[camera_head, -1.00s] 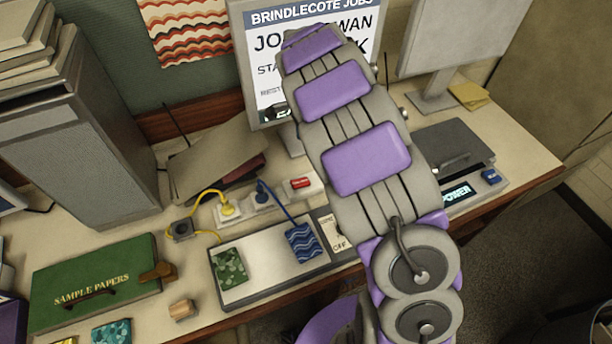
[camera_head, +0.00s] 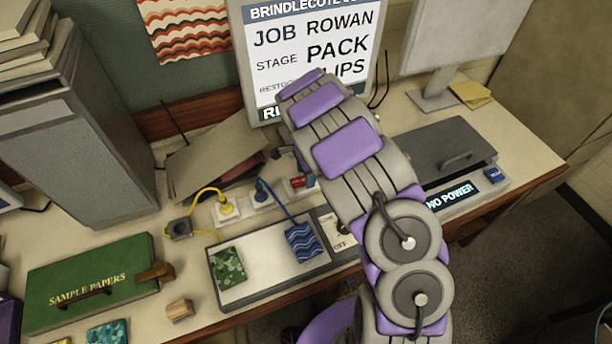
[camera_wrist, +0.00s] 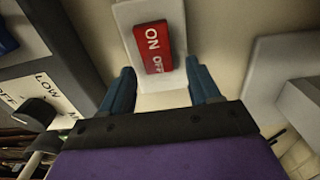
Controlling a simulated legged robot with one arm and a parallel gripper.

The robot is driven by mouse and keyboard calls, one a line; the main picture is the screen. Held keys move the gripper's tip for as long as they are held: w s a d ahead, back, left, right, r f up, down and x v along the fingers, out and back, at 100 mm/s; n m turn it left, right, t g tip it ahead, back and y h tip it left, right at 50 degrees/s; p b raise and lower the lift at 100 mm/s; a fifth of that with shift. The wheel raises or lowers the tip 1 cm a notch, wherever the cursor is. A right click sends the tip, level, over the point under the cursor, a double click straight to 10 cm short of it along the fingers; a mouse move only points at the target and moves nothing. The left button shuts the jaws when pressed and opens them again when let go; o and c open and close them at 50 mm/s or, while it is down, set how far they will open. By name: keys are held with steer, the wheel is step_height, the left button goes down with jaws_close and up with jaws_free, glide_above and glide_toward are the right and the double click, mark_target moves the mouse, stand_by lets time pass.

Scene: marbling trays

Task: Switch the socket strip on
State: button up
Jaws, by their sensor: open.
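The white socket strip (camera_head: 245,211) lies on the desk behind the flat tray, with a yellow and a blue plug in it. Its red rocker switch (camera_head: 301,182) is at the strip's right end. In the wrist view the switch (camera_wrist: 153,47) shows the words ON and OFF on the strip's pale end (camera_wrist: 170,12). I cannot tell which side is pressed down. My gripper (camera_wrist: 160,68) is open, its two dark blue fingers on either side of the switch's lower end, holding nothing. Contact cannot be judged. In the head view my arm mostly hides the gripper.
A flat tray unit (camera_head: 270,272) with green and blue patterned pieces and a LOW/OFF dial panel lies in front. A dark-lidded machine (camera_head: 440,148) at right shows NO POWER. A brown folder (camera_head: 215,158) leans behind the strip. A monitor (camera_head: 310,40) stands behind my arm.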

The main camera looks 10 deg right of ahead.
steer(key=shift+f, duration=0.65)
steer(key=shift+c, duration=0.4)
steer(key=c, duration=1)
steer(key=shift+o, duration=0.2)
steer(key=shift+a+r+h, duration=0.15)
steer(key=shift+a+h, duration=0.05)
steer(key=shift+h, duration=0.4)
steer(key=shift+w+a+t+h+b, duration=0.1)
steer(key=shift+a+t+h+b, duration=0.2)
steer(key=shift+h+b, duration=0.7)
steer(key=shift+r+h+b, duration=0.2)
steer(key=shift+h+b, duration=0.1)
steer(key=shift+b, duration=0.75)
steer(key=o, duration=1)
steer(key=shift+a, duration=0.1)
